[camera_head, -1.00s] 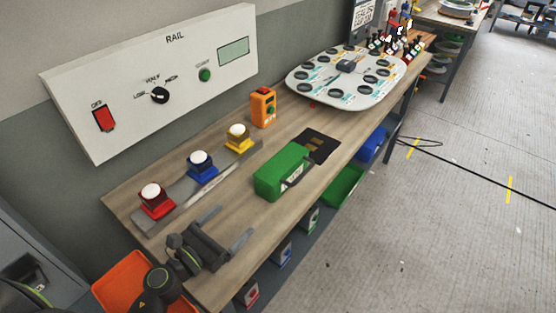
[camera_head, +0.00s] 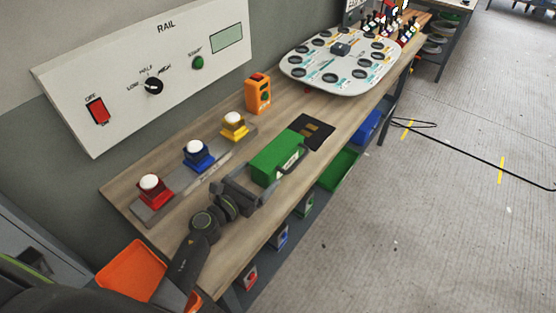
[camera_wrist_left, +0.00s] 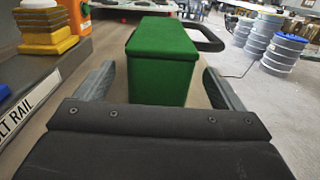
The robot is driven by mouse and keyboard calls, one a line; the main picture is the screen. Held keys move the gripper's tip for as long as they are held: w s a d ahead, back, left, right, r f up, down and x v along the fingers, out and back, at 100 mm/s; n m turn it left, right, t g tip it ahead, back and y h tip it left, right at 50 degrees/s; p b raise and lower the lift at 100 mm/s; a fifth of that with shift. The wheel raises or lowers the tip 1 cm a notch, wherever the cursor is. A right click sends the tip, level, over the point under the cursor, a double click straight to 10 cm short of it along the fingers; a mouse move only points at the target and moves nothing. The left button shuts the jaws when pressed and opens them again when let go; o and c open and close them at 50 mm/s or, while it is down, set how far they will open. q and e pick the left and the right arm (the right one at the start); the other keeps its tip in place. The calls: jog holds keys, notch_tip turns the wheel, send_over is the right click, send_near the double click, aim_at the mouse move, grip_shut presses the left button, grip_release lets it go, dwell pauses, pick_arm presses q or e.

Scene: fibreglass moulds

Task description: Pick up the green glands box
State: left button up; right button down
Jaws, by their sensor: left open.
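The green glands box (camera_head: 272,160) stands on the wooden workbench, with a dark handle and a white label on its side facing the aisle. In the left wrist view the green box (camera_wrist_left: 162,62) is straight ahead, its near end close to the fingers. My left gripper (camera_head: 252,175) is open and empty of any grip, with its fingers reaching toward the box's near end, one to each side. In the wrist view the fingers (camera_wrist_left: 160,85) flank the near end with gaps. Whether they touch it I cannot tell. My right gripper is not in view.
Red, blue and yellow button blocks (camera_head: 198,155) stand on a grey rail strip left of the box. An orange control box (camera_head: 257,94) and a white oval board (camera_head: 340,62) lie beyond. A black mat (camera_head: 311,132) is just behind the box. Bins hang below the bench edge.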

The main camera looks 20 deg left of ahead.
aim_at(268, 165)
pick_arm(q)
jog(key=x, duration=0.5)
jog(key=shift+w+r, duration=0.1)
jog(key=shift+w, duration=0.05)
jog(key=shift+c, duration=1)
jog(key=shift+r, duration=0.1)
jog(key=c, duration=1.1)
